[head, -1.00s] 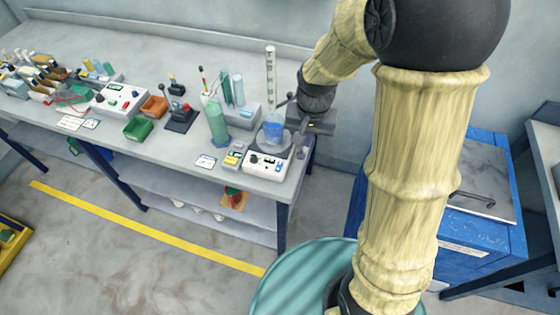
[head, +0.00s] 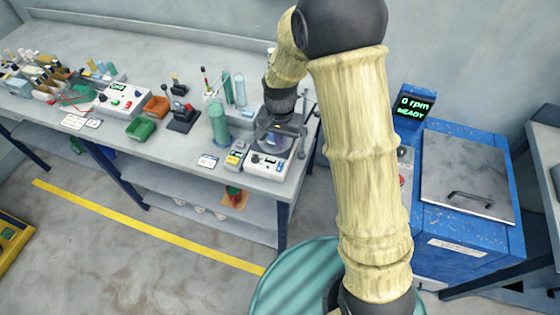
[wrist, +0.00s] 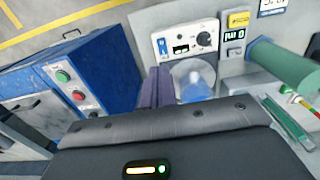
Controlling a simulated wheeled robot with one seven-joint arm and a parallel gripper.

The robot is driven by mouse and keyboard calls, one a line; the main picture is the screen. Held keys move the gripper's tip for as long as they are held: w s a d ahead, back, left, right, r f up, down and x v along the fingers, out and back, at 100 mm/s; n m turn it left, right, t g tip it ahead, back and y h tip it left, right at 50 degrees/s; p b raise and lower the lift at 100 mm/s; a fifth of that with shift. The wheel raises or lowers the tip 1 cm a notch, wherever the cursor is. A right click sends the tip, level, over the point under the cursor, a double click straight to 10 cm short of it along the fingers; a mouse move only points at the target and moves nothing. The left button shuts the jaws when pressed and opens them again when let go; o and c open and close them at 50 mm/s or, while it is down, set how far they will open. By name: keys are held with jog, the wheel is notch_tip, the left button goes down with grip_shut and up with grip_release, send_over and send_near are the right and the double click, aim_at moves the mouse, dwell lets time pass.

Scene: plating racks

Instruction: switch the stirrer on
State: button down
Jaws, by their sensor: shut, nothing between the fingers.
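The stirrer (head: 264,168) is a white box with a knob and small controls on its front, at the bench's front edge. In the wrist view, the stirrer's front (wrist: 184,42) shows a blue rocker switch (wrist: 163,47), a dark knob (wrist: 204,38) and a small dark panel between them. A clear beaker with blue liquid (wrist: 196,82) sits on the stirrer. My gripper (wrist: 159,72) is shut and empty beside the beaker, its fingertips pointing towards the blue switch with a gap apparent. In the head view my wrist partly covers the stirrer and beaker.
A yellow-and-grey meter (wrist: 235,30) stands beside the stirrer, with a green cylinder (head: 218,124) near it. A blue machine (head: 465,190) reading "0 rpm READY" stands right of the bench. A control box (head: 119,99) and bins lie further left.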

jog(key=p, duration=0.3)
send_near(280, 169)
notch_tip(280, 169, down, 5)
jog(key=shift+a+f, duration=0.1)
jog(key=shift+a, duration=0.05)
jog(key=shift+f, duration=0.85)
